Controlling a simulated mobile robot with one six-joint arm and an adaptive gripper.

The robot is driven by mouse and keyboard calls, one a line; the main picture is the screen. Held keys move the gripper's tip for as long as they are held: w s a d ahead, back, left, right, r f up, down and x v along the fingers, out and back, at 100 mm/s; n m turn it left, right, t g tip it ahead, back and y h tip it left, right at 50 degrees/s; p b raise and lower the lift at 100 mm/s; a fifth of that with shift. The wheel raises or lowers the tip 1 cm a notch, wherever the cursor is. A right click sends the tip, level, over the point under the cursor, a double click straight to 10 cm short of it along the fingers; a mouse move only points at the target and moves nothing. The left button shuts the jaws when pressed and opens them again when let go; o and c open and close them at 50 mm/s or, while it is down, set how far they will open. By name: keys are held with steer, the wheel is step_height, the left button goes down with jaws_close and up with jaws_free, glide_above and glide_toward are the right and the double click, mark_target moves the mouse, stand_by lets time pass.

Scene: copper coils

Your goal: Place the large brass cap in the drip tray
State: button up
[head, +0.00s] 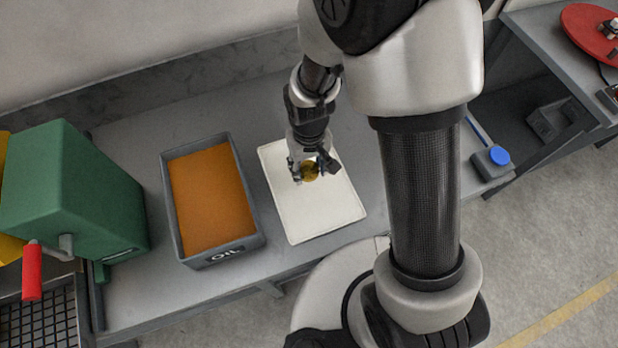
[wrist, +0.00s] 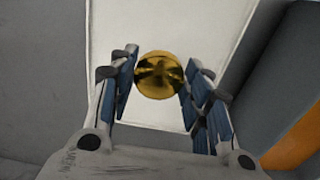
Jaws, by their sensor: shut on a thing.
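The large brass cap (wrist: 159,75) is a shiny gold, round piece between the fingers of my gripper (wrist: 158,80) in the wrist view. It also shows in the head view (head: 311,171), partly hidden by the fingers. My gripper (head: 308,172) is shut on the cap, over the white drip tray (head: 318,214). The tray is a shallow rectangle with a low rim, lying on the grey bench. I cannot tell whether the cap touches the tray floor.
A grey bin marked OIL (head: 222,255) with orange contents stands left of the tray. A green machine (head: 75,190) with a red handle (head: 32,270) is at the far left. The front part of the tray is bare.

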mark_target(309, 183)
steer(key=shift+f+b, duration=0.7)
steer(key=shift+f, duration=1.95)
steer(key=shift+f, duration=0.2)
steer(key=o, duration=1.1)
steer(key=shift+r, duration=0.15)
